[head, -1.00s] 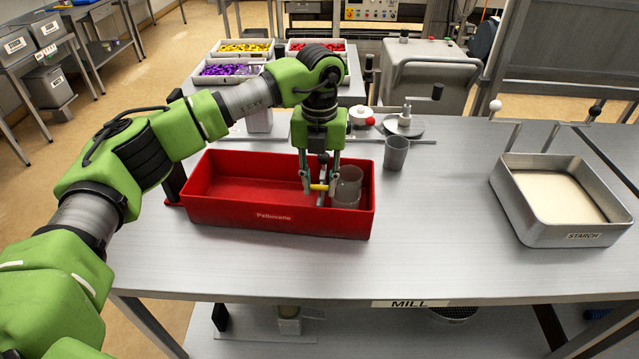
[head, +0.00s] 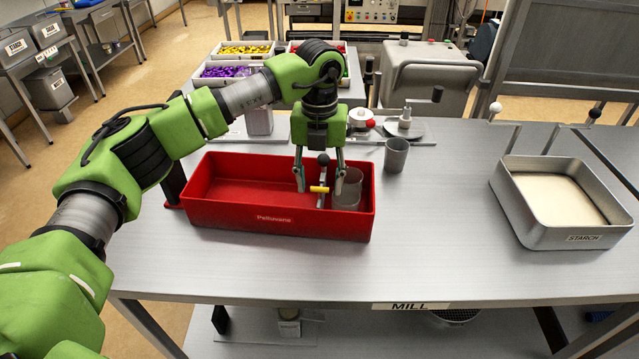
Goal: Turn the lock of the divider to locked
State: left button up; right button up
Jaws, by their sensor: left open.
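The divider (head: 327,172) is a thin upright plate standing across the red tray (head: 270,222), right of its middle. Its yellow lock handle (head: 319,189) lies crosswise, left to right in the picture. A dark round knob (head: 323,159) tops the divider. My left gripper (head: 319,187) points straight down over the divider. Its fingers are spread, one on each side of the yellow handle, and appear apart from it. Whether the lock is locked cannot be read from the handle alone. My right gripper is not in view.
A grey cup (head: 396,155) stands behind the tray. A metal starch pan (head: 560,235) is at the right. The table's middle is clear.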

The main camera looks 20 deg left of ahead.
aim_at(319, 188)
pick_arm(q)
notch_tip(319, 188, up, 11)
dwell(0.3)
dwell(0.4)
